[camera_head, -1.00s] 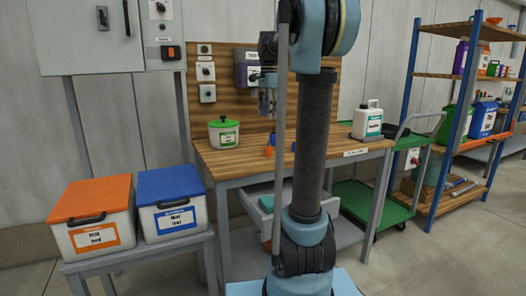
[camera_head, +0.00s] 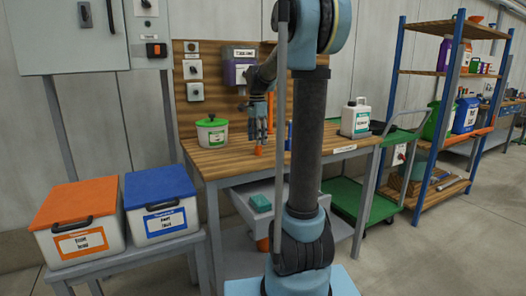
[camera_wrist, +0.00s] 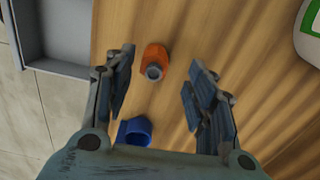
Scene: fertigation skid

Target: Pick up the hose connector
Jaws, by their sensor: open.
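An orange cylindrical piece with a grey round end (camera_wrist: 154,60), which looks like the hose connector, rests on the wooden bench. In the head view the orange piece (camera_head: 258,151) is just below my gripper (camera_head: 257,137), near the front edge. In the wrist view my gripper (camera_wrist: 161,62) is open, with its fingers spread to either side of the orange piece and nothing held. A blue hollow piece (camera_wrist: 134,131) lies close by, partly hidden by my gripper's body. In the head view a blue piece (camera_head: 288,136) shows beside my arm column.
A green-lidded tub (camera_head: 212,134) stands left on the bench (camera_head: 225,163), and a white jug (camera_head: 356,118) stands right. An open grey drawer (camera_head: 242,205) juts out below the front edge. Two lidded boxes, orange (camera_head: 78,203) and blue (camera_head: 158,187), stand at the left.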

